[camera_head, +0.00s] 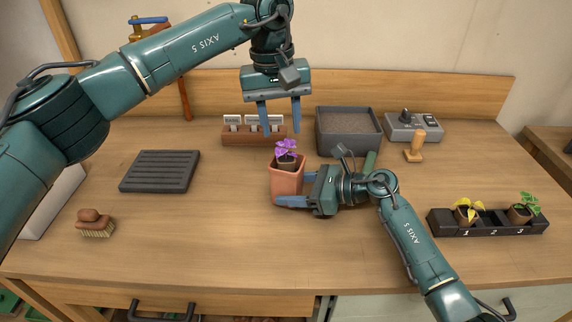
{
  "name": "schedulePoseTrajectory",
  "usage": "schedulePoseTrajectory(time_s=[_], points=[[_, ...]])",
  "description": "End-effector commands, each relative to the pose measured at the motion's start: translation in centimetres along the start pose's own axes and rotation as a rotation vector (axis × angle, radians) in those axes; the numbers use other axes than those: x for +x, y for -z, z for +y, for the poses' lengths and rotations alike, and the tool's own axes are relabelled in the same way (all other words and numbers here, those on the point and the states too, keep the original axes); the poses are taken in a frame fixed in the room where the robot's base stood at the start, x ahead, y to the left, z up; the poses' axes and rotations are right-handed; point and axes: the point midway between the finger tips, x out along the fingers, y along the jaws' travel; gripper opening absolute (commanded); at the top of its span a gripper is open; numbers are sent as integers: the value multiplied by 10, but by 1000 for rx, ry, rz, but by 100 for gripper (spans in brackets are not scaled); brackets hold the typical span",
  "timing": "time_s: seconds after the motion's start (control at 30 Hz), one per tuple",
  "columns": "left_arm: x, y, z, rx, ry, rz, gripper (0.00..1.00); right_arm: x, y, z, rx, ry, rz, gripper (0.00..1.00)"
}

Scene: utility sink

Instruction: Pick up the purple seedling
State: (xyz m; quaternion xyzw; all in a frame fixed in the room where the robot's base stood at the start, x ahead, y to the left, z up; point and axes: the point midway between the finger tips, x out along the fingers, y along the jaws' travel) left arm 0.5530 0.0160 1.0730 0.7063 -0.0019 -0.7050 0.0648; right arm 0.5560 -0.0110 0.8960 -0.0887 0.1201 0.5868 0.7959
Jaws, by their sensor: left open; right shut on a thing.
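The purple seedling (287,148) stands upright at the mouth of a terracotta pot (286,184), its dark root plug showing at the rim. My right gripper (284,190) reaches in from the right and is shut on the terracotta pot, one finger across its lower front and the other partly hidden behind it. I cannot tell whether the pot touches the table. My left gripper (279,118) is open and empty, pointing down just above the purple leaves, with its fingers apart and not touching the seedling.
A black rack (490,231) at right holds a yellow seedling (467,209) in slot 1 and a green seedling (524,208) in slot 3. A soil tray (348,148), label holder (237,138), control box (412,128) and wooden stamp (416,148) stand behind.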

Motion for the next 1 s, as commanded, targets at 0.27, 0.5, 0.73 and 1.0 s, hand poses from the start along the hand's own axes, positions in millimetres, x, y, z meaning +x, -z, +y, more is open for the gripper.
schedulePoseTrajectory(time_s=[0.27,0.5,0.73,1.0], points=[[28,0,0,0,0,2,40,1,2,1,2,-2,3,45],[54,-3,1,-1,1,-1,40,1,2,1,2,-2,3,45],[81,-4,1,-3,1,1,40,1,2,1,1,-2,2,45],[85,-4,0,-3,5,-1,35,1,0,2,-1,-6,-1,45]])
